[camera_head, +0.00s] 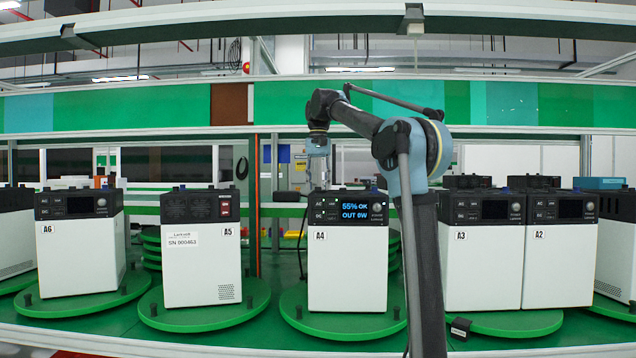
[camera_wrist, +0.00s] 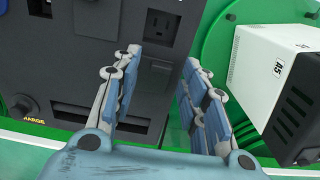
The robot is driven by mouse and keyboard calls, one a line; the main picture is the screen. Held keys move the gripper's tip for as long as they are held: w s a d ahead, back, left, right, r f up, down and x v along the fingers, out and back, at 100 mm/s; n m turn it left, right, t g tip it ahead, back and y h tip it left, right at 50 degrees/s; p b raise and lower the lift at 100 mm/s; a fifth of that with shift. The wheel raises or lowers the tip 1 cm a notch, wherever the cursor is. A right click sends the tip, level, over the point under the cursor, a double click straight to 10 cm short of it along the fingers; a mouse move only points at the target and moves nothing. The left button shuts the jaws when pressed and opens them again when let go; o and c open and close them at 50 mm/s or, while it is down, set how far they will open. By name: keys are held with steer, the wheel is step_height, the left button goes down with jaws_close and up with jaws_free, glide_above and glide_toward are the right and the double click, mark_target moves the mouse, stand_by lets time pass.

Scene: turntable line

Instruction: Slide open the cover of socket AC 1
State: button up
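In the head view, power unit A4 (camera_head: 347,268) has a white body and a lit display reading 55% OK, OUT 0W. My gripper (camera_head: 318,170) hangs over its top; the fingers are too small to judge there. In the wrist view, a dark panel (camera_wrist: 85,75) carries an outlet (camera_wrist: 160,22) with its slots showing. A second recessed shape (camera_wrist: 157,72) lies below it, partly hidden by a finger. I cannot read an AC 1 label or tell the cover's position.
Unit A4 stands on a green turntable (camera_head: 293,318). Unit A5 (camera_head: 200,262) stands to its left and unit A3 (camera_head: 482,265) to its right. A5 also shows close on the wrist view's right (camera_wrist: 265,60). A green beam (camera_head: 120,110) spans behind my arm.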

mark_target(318, 191)
step_height(318, 191, up, 12)
stand_by(0.7)
steer(key=shift+w, duration=0.1)
steer(key=shift+f, duration=0.1)
stand_by(0.4)
